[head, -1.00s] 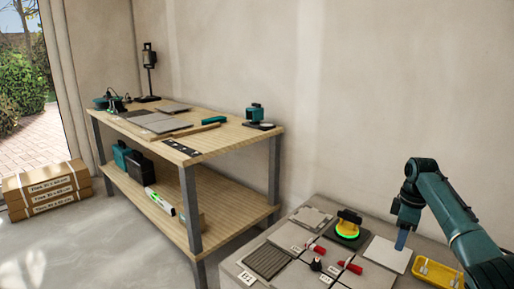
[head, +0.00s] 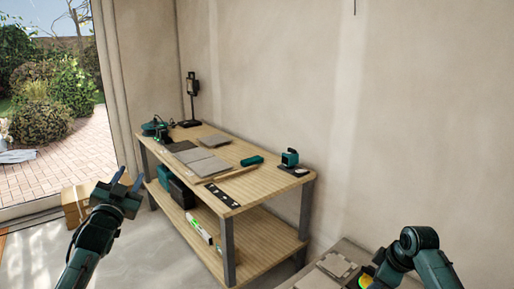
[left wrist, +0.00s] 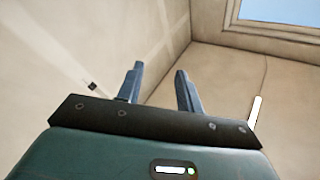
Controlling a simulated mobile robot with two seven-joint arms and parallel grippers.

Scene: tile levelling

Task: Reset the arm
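My left gripper (head: 128,178) is raised at the left of the head view, in front of the doorway and left of the workbench. Its two blue fingers are apart with nothing between them. The left wrist view shows the same open, empty fingers (left wrist: 160,85), with bare wall and a window edge beyond. My right arm (head: 420,245) is bent at the lower right, over the low tiled surface. Its fingertips cannot be made out, so I cannot tell their state.
The wooden workbench (head: 262,187) stands against the wall with tiles (head: 204,163), tools and a lamp (head: 191,97). Tile boxes (head: 76,205) are partly behind my left arm. The tiled surface (head: 335,264) shows only partly at the lower right. Floor is free before the bench.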

